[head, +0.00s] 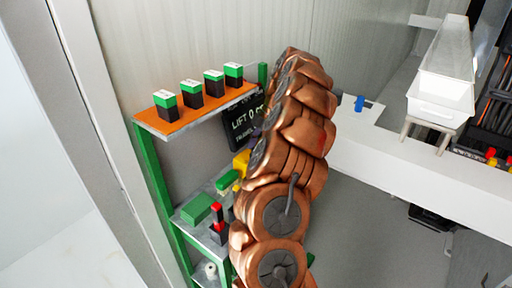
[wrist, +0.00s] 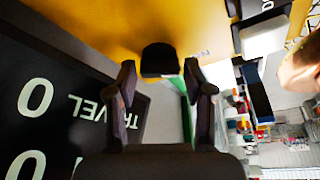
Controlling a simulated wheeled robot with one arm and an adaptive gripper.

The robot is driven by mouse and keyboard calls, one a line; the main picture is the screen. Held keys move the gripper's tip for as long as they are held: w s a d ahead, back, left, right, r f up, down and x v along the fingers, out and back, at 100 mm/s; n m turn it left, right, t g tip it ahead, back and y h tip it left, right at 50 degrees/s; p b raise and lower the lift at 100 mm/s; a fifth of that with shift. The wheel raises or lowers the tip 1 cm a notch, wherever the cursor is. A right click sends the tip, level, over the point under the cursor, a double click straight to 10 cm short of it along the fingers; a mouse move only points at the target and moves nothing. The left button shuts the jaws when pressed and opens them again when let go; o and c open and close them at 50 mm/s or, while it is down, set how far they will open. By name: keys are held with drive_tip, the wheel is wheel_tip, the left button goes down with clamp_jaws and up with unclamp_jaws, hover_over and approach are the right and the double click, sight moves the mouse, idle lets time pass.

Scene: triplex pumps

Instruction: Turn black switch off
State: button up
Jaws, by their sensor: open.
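In the wrist view a black switch (wrist: 160,58) stands out from a yellow panel (wrist: 100,22) with part of a dark marking to its right. My gripper (wrist: 159,72) is open, one dark finger on each side of the switch, with nothing held. The switch shows just beyond and between the fingertips; I cannot tell whether they touch it. In the head view a yellow thing (head: 241,162) shows beside my copper arm, which hides the switch and my gripper there.
A black sign with white lettering (head: 241,122) hangs by the green-framed shelf; a sign (wrist: 40,100) fills the wrist view's left. Black-and-green blocks (head: 191,94) stand on the orange upper shelf (head: 157,122). A green box (head: 197,208) lies below.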

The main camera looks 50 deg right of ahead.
drive_tip(key=c, duration=0.9)
drive_tip(key=shift+o, duration=0.2)
